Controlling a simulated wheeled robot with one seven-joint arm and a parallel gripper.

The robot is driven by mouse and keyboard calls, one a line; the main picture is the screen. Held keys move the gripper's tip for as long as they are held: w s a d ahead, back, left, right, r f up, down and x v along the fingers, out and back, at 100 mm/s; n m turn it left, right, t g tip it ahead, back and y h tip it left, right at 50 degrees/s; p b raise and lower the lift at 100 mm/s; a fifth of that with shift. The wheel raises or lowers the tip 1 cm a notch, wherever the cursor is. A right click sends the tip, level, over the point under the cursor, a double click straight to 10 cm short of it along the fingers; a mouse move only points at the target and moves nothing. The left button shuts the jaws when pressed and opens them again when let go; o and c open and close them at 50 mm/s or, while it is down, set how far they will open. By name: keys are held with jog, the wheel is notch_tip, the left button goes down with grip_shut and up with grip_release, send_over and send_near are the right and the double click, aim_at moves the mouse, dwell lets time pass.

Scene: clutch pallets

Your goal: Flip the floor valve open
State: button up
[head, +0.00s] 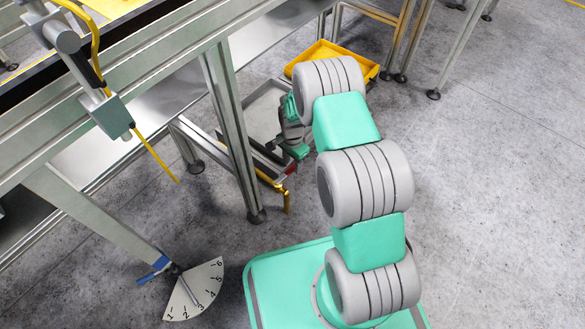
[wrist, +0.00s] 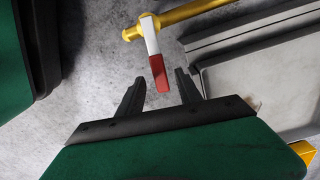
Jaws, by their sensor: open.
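The floor valve shows in the wrist view as a yellow pipe (wrist: 185,13) with a lever (wrist: 153,50), white near the pipe and red at its free end. The lever stands roughly crosswise to the pipe. My gripper (wrist: 160,76) is open, its two dark fingers apart. The red end appears between the fingertips, with space on both sides; I cannot tell whether it is at their depth. In the head view the yellow pipe (head: 287,199) and the red end (head: 291,169) show low beside the bench leg, just below my gripper (head: 297,150), which partly hides the area.
A grey tray (head: 256,106) lies beside the valve, its raised rim (wrist: 250,28) close to the right finger. A yellow tray (head: 372,70) sits behind my arm. A metal bench leg (head: 233,140) stands left of the valve. A numbered dial (head: 200,291) is at front left. Floor at right is clear.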

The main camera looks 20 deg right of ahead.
jog(key=shift+f, duration=0.75)
jog(key=shift+c, duration=0.3)
grip_shut()
dwell(0.5)
